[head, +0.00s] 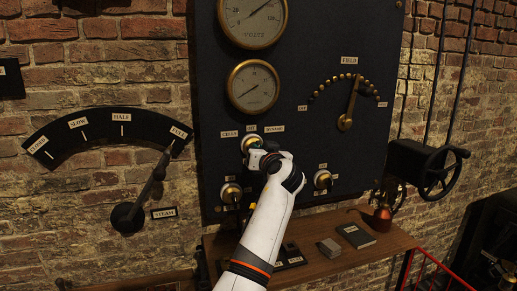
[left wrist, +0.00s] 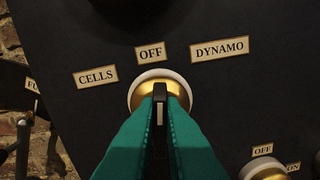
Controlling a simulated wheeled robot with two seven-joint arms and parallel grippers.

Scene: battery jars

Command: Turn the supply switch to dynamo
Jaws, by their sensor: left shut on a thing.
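The supply switch (head: 248,143) is a brass knob with a white collar on the dark panel, below the lower gauge. In the left wrist view the switch (left wrist: 177,86) has its dark handle standing up and down, its top end toward the OFF label (left wrist: 151,52). The CELLS label (left wrist: 95,76) is to the left and the DYNAMO label (left wrist: 219,48) to the right. My left gripper (head: 260,152) is at the switch; its green fingers (left wrist: 160,105) are shut on the handle from both sides and hide its lower part. My right gripper is not in view.
Two smaller switches sit lower on the panel, left (head: 230,192) and right (head: 322,179). The FIELD lever (head: 346,122) is at the right, the steam lever (head: 151,187) at the left. A wooden shelf (head: 375,250) with a notebook (head: 355,236) is below.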

